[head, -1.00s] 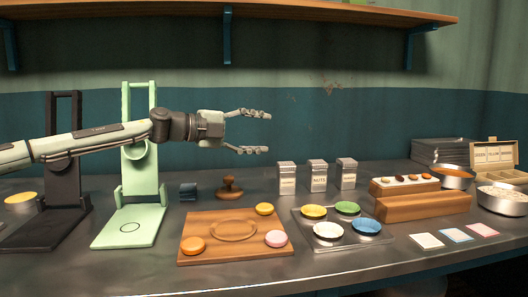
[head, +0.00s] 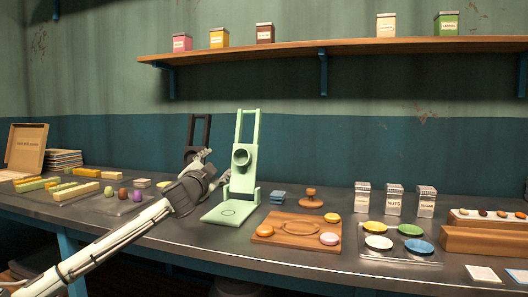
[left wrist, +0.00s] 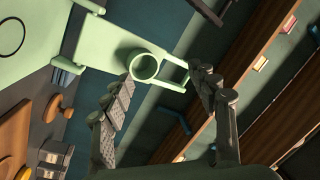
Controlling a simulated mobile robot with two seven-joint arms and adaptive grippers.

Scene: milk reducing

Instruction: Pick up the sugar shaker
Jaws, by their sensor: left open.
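Three metal shakers with labels stand in a row on the counter, right of centre in the head view: a left one (head: 362,197), a middle one (head: 394,200) that seems to read "NUTS", and a right one (head: 426,202). I cannot read which label says sugar. A shaker (left wrist: 54,152) also shows at the lower left of the left wrist view, outside the fingers. My left gripper (head: 215,164) is open and empty, well left of the shakers, beside the green stand. Its spread fingers (left wrist: 163,82) show in the left wrist view. My right gripper is not in view.
The green stand (head: 244,175) and a black stand (head: 196,136) are close to my left gripper. A shelf (head: 360,48) with several tins hangs above.

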